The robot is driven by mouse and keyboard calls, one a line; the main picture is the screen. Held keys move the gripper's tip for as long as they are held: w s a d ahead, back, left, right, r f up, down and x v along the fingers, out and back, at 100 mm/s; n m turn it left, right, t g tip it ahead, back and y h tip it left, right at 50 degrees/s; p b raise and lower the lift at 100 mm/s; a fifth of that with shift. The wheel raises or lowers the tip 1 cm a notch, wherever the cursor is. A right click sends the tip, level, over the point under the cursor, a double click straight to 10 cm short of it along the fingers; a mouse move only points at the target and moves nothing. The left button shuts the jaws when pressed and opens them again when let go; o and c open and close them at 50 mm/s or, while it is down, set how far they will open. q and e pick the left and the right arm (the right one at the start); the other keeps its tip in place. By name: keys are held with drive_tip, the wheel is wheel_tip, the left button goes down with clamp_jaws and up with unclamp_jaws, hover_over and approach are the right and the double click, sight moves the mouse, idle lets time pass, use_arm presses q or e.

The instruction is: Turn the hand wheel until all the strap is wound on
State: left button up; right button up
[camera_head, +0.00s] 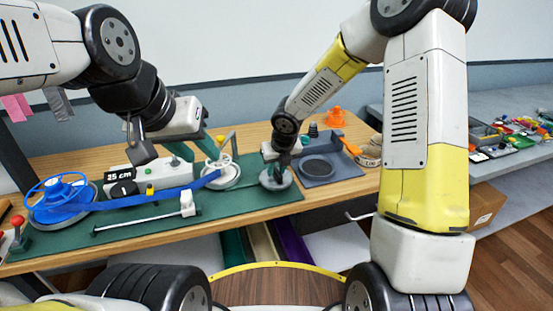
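A blue spoked wheel (60,190) sits on a blue drum at the left of the green base. A blue strap (150,199) runs from it rightwards to a pale round spool (222,178). I cannot tell for certain which round part is the hand wheel. A small display (118,176) reads 25 cm. My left gripper (197,157) hangs above the base beside the pale spool; its teal fingers are apart and nothing shows between them. My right gripper (279,162) points down over a grey disc (275,183); its fingertips are mostly hidden, and contact is unclear.
A white slider on a rod (187,203) lies at the front of the green base. A dark grey tray (335,168), an orange cone (334,116) and a tape roll (371,150) are to the right. A grey bench (500,170) holds small coloured parts.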

clamp_jaws()
drive_tip(key=shift+m, duration=0.3)
